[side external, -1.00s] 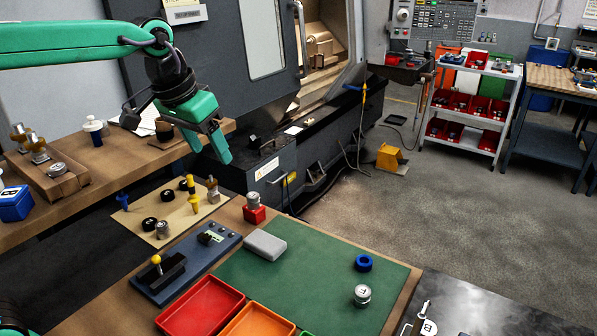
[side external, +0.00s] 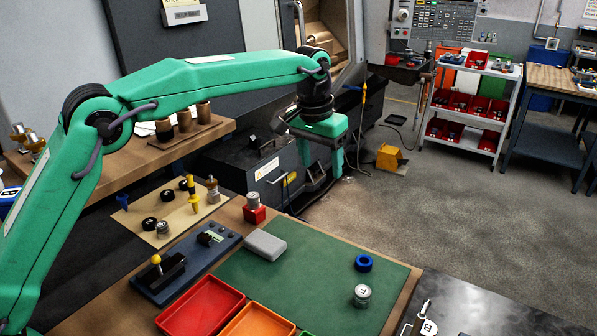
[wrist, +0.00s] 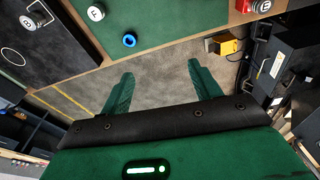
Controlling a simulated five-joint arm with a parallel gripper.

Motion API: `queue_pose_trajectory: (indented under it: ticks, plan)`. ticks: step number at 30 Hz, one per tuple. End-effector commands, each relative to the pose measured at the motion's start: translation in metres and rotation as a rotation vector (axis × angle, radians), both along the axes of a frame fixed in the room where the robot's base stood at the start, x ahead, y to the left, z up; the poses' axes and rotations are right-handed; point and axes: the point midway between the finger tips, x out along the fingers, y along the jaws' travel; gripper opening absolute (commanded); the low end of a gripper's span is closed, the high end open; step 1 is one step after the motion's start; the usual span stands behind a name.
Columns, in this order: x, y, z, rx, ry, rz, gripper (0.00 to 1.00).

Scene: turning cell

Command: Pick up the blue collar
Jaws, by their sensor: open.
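The blue collar (side external: 363,263) is a small blue ring lying flat on the right part of the green mat (side external: 300,290). My gripper (side external: 337,172) is in the air beyond the back edge of the bench, above and to the left of the collar in the side view. In the wrist view its two green fingers (wrist: 160,75) are spread apart with nothing between them. The collar is well clear of the fingers.
A silver cylinder marked with a letter (side external: 362,295) stands close to the collar on the mat. A grey block (side external: 265,245), a red block with a metal part (side external: 254,209) and red (side external: 200,307) and orange (side external: 258,323) trays lie to the left.

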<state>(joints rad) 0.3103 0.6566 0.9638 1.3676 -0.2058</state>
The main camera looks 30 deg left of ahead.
Motion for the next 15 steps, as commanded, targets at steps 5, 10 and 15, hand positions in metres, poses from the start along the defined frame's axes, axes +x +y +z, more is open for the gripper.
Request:
queue_pose_trajectory:
  ticks: [5, 10, 15]
  plan:
    - [0.019, -0.027, -0.034, 0.008, 0.034, -0.013, 0.63]
    - [0.031, -0.051, -0.067, 0.018, 0.065, -0.023, 0.63]
    - [0.037, -0.074, -0.102, 0.029, 0.095, -0.032, 0.63]
